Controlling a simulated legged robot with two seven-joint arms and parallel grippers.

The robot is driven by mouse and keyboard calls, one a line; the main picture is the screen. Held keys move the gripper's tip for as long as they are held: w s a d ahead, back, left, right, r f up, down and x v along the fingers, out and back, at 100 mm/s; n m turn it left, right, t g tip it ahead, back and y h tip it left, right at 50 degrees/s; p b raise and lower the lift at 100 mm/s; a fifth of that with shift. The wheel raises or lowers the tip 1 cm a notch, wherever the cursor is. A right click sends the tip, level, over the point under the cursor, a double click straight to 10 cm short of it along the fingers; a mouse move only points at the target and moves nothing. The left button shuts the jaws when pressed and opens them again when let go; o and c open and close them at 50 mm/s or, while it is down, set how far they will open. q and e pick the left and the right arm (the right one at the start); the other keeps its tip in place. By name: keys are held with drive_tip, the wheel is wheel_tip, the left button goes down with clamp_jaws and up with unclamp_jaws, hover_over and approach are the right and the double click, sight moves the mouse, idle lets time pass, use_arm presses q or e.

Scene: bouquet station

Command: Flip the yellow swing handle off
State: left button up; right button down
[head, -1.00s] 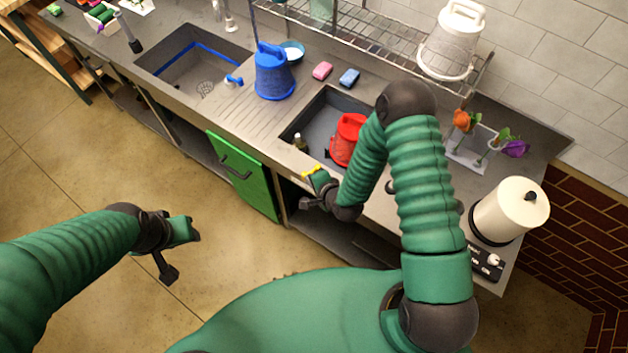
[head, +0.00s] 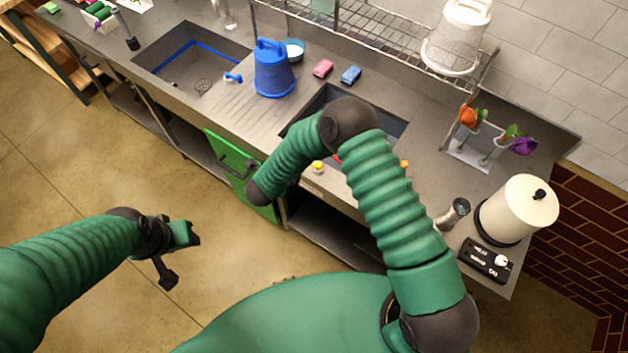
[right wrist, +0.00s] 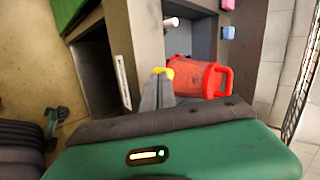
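The small yellow handle (head: 318,167) sits at the sink counter's front edge, beside my right forearm in the head view. In the right wrist view the yellow handle (right wrist: 164,72) shows at the tips of my right gripper (right wrist: 157,80), whose grey fingers appear close together. I cannot tell whether they touch it. My right gripper is hidden behind its own arm in the head view. My left gripper (head: 182,256) is open and empty above the floor at the left.
A red watering can (right wrist: 195,76) is in the right sink (head: 393,127). A green cabinet door (head: 231,163) stands open below the counter. A blue can (head: 272,70), pink sponge (head: 323,68) and blue sponge (head: 351,75) are on the counter. A cream canister (head: 520,209) stands at right.

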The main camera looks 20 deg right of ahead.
drive_tip(key=shift+w+d+f+m+g+h+b, duration=0.15)
drive_tip(key=shift+w+m+g+h+b, duration=0.35)
drive_tip(key=shift+w+m, duration=0.25)
drive_tip(key=shift+w+d+r+m+g+h+b, duration=0.15)
drive_tip(key=shift+w+m+g+h+b, duration=0.3)
drive_tip(key=shift+w+m+b, duration=0.3)
drive_tip(key=shift+s+f, duration=0.1)
